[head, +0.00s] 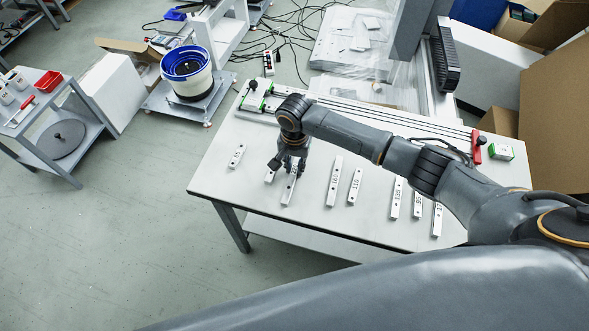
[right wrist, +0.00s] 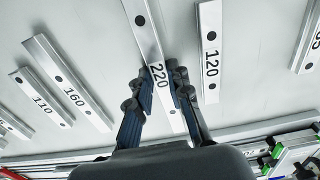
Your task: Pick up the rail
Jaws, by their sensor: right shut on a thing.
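A long pale rail marked 220 (right wrist: 146,32) runs between the fingers of my right gripper (right wrist: 163,90) in the right wrist view. The fingers are shut on its two sides. In the head view my right gripper (head: 291,166) points down at the table, and the near end of this rail (head: 287,194) shows below it. The rail's other end is hidden by the gripper. I cannot tell whether the rail touches the tabletop or is slightly raised. My left gripper is not in view.
Several similar rails lie apart on the white table (head: 225,180), among them 120 (right wrist: 210,50), 160 (right wrist: 68,84) and 110 (right wrist: 40,97). A long rail assembly with a red clamp (head: 476,146) spans the back edge. A small green-white box (head: 501,151) stands at the right.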

